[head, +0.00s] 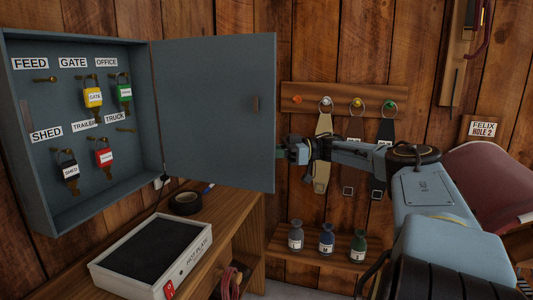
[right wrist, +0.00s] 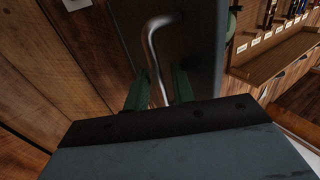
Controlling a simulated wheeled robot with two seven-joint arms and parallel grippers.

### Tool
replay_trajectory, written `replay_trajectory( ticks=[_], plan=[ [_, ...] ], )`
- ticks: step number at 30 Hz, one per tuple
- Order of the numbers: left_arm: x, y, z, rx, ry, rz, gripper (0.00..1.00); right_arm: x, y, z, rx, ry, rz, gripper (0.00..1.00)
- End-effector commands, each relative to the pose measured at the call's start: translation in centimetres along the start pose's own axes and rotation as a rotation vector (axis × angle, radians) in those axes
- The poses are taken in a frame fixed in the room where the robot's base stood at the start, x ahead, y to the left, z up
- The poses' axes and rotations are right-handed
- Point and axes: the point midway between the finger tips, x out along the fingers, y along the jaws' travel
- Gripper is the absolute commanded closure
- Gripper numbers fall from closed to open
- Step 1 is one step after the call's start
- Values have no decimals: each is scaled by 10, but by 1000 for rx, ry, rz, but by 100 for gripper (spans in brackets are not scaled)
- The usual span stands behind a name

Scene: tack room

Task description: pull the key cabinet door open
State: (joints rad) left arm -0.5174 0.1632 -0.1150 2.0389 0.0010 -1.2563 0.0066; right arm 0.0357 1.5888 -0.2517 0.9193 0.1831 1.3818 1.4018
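The grey key cabinet (head: 103,140) hangs on the plank wall at the left of the head view. Its door (head: 215,110) stands wide open, its inner face towards me. My right gripper (head: 283,152) is at the door's free edge, partly hidden behind it. In the right wrist view, the bent metal handle (right wrist: 155,55) on the door's outer face (right wrist: 195,50) passes between the two green fingers of my right gripper (right wrist: 160,88). The fingers are apart, with slight gaps showing beside the handle. My left gripper is not in view.
Below stands a wooden bench with a hot plate (head: 150,255) and a tape roll (head: 186,203). A hook rack (head: 345,98) and a shelf with three bottles (head: 326,242) are right of the door.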

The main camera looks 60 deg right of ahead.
Motion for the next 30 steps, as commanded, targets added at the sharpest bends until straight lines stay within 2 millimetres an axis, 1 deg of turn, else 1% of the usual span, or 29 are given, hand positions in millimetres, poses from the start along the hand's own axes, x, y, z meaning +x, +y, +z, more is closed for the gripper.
replay_trajectory(
  ticks=[9, 12, 14, 15, 18, 22, 27, 30],
  plan=[
    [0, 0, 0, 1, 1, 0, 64, 0, 0, 2, 2, -4, -1, 68],
    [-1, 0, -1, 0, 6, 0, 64, -5, 0, 2, 3, -5, -1, 68],
    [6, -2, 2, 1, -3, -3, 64, -10, 0, 1, 3, -6, 1, 68],
    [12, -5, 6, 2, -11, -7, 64, -16, 0, 1, 4, -7, 1, 68],
    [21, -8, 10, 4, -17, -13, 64, -31, 1, 0, 1, -6, 3, 68],
    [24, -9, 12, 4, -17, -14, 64, -53, 1, 1, 0, -3, 3, 68],
    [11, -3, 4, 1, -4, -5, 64, -69, 0, 1, -3, -1, 1, 68],
    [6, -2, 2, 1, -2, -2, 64, -74, 0, 2, 0, -3, 1, 68]
  ],
)
